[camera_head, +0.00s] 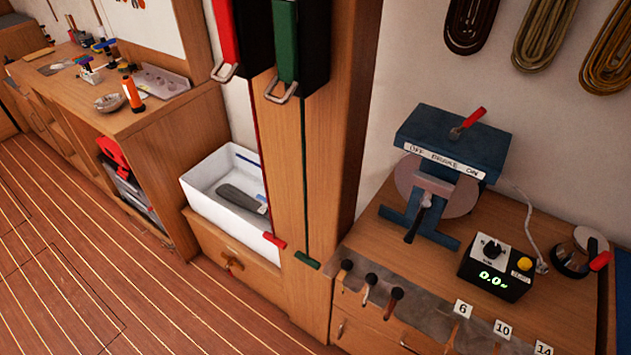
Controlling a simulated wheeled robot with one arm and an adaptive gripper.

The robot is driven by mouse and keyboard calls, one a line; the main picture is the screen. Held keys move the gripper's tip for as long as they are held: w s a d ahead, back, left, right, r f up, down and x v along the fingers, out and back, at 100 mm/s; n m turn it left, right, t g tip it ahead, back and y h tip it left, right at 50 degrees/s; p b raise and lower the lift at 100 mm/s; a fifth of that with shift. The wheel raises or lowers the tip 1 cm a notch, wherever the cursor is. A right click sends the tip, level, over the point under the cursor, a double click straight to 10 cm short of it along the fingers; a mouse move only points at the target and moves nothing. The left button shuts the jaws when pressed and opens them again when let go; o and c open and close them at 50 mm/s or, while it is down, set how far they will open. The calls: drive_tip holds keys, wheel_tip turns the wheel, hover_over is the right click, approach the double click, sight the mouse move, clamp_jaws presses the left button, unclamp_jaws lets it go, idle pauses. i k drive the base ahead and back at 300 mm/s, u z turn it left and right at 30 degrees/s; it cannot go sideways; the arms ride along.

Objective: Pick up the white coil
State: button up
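Three coils of line hang on the wall at the top right: a dark brown one (470,25), an olive-tan one (543,35) and a golden-brown one (608,50). The top edge of the view cuts them off. I see no coil that is clearly white. My gripper is not in view.
A blue brake device (452,140) with a red lever and a black meter box (497,270) stand on the right bench, below the coils. A wooden post with red and green handles stands mid-view. A white basin (190,203) is left of it. Striped floor (90,240) is clear.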

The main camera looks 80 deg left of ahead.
sight(247, 202)
drive_tip(key=u, duration=4.05)
drive_tip(key=i, duration=1.5)
drive_tip(key=z, duration=0.3)
drive_tip(key=i, duration=1.15)
drive_tip(key=z, duration=0.95)
